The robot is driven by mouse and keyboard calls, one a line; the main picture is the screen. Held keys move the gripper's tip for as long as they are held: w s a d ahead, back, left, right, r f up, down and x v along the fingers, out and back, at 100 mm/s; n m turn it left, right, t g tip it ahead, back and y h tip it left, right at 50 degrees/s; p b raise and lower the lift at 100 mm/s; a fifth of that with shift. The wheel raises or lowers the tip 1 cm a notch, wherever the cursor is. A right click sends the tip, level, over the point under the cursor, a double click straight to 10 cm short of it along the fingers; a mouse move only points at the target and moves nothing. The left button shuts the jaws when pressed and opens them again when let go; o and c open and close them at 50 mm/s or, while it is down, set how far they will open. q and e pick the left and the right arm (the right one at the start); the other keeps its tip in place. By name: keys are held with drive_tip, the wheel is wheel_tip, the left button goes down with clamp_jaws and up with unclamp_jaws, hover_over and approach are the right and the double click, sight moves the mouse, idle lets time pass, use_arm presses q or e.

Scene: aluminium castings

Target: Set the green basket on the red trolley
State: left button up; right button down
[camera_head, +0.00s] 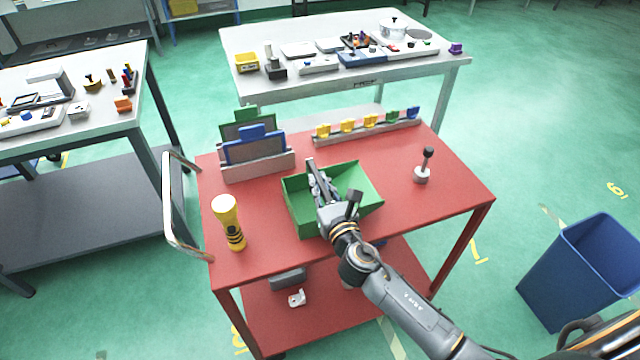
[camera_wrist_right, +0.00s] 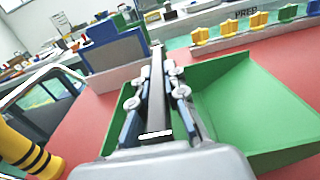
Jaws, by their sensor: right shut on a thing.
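The green basket (camera_head: 304,222) is over the middle of the red trolley's top (camera_head: 262,257), open side up; it looks level and on the surface, though a small gap under it cannot be ruled out. My right gripper (camera_head: 315,172) reaches over the basket from the front and is shut on it, at the wall as far as I can tell. In the right wrist view the fingers (camera_wrist_right: 157,80) stand at the left of the basket (camera_wrist_right: 262,105), and the gripper hides part of the wall. My left gripper is not in view.
On the trolley, a yellow torch (camera_head: 228,222) stands left, a rack with panels (camera_head: 258,165) behind left, a rail with coloured clips (camera_head: 368,130) at the back and a grey plunger-like tool (camera_head: 423,168) right. A blue bin (camera_head: 583,270) stands on the floor at right.

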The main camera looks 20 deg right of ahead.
drive_tip(key=shift+f, duration=0.15)
drive_tip(key=c, duration=1.4)
unclamp_jaws()
drive_tip(key=shift+r, duration=0.2)
drive_tip(key=s+b, duration=0.1)
drive_tip(key=s, duration=0.9)
drive_tip(key=shift+s+d, duration=0.1)
drive_tip(key=shift+s, duration=0.95)
drive_tip(key=shift+r, duration=0.1)
